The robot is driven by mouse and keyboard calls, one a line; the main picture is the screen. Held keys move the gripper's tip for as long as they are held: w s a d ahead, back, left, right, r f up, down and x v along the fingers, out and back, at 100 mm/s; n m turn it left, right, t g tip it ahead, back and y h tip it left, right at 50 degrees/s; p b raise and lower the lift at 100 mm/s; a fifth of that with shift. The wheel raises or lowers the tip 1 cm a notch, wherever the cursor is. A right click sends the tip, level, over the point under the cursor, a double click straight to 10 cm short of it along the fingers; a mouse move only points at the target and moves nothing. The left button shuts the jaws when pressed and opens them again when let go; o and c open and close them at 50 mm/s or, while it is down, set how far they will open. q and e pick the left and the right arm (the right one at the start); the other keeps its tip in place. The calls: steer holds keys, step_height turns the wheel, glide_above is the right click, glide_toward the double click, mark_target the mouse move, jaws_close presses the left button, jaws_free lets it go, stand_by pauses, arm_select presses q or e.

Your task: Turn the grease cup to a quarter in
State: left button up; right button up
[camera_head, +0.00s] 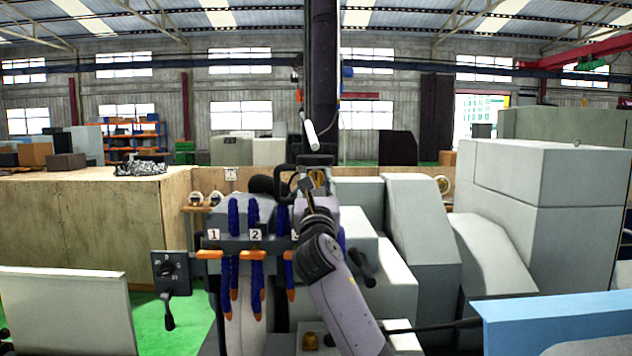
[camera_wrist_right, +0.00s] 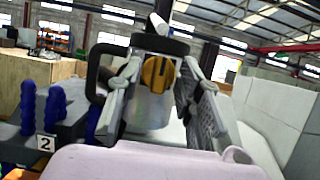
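A round yellow-brass knob (camera_wrist_right: 158,75) with a dark upright ridge sits on the face of a grey cylindrical housing (camera_wrist_right: 150,108) in the right wrist view; it looks like the grease cup. In the head view it is small and partly hidden behind my right gripper (camera_head: 310,187). My right gripper (camera_wrist_right: 160,85) is open, with one finger at each side of the knob and visible gaps between. I cannot tell whether the fingertips reach past its face. My left gripper is not in view.
Blue-handled levers (camera_head: 255,240) with orange tips and number plates stand left of my right arm. A black handle (camera_wrist_right: 104,68) curves beside the housing. A small brass fitting (camera_head: 310,341) sits low on the machine. Grey covers (camera_head: 420,220) fill the right side.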

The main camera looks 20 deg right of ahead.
steer(key=shift+c, duration=0.3)
jaws_close()
stand_by(0.4)
